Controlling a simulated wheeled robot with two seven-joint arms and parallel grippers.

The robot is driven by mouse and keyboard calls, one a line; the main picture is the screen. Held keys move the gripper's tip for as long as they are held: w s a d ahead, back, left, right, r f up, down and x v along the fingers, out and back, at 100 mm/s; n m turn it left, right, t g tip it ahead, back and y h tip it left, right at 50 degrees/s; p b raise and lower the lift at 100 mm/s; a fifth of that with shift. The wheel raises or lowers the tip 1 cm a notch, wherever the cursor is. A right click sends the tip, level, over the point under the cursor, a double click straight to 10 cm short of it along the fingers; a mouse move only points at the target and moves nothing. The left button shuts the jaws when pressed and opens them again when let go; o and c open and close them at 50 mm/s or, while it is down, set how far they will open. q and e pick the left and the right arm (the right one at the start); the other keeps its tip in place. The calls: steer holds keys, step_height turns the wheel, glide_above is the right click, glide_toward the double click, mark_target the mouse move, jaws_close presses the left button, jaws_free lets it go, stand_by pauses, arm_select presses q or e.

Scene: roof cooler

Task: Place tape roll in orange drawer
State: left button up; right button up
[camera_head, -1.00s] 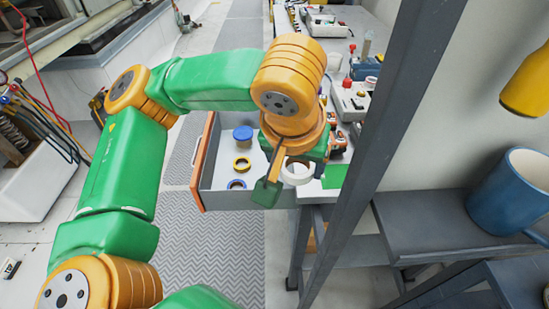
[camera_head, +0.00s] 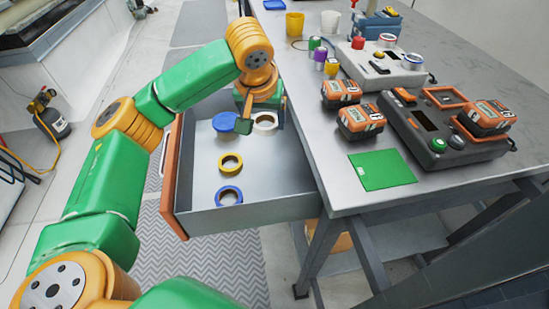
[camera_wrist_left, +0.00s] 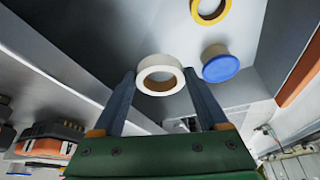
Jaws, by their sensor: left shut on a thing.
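The white tape roll (camera_head: 265,131) is between the fingers of my left gripper (camera_head: 262,116), which is shut on it. It also shows in the left wrist view (camera_wrist_left: 160,60), ring face visible, between both fingertips (camera_wrist_left: 160,78). The drawer with the orange front (camera_head: 172,181) is pulled out from the bench. The roll is over the far part of its grey interior; its height above the floor is hard to tell. Inside lie a blue-topped roll (camera_head: 224,122), a yellow roll (camera_head: 230,163) and a blue roll (camera_head: 228,197). My right gripper is not in view.
The grey bench (camera_head: 350,203) stands right of the drawer. It bears a green mat (camera_head: 382,170), orange-black battery packs (camera_head: 360,121), a dark charger-like device (camera_head: 442,125) and several small containers. The near part of the drawer floor has free room.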

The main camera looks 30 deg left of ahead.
mark_target(266, 157)
arm_select(q)
step_height(266, 157, down, 10)
steer(key=shift+a+f+b, duration=0.1)
steer(key=shift+f+b, duration=0.15)
steer(key=shift+b, duration=0.9)
steer(key=o, duration=1.2)
steer(key=shift+o, duration=0.2)
steer(key=shift+r, duration=0.15)
steer(key=p+v, duration=0.2)
steer(key=v, duration=1)
steer(key=shift+p, duration=0.35)
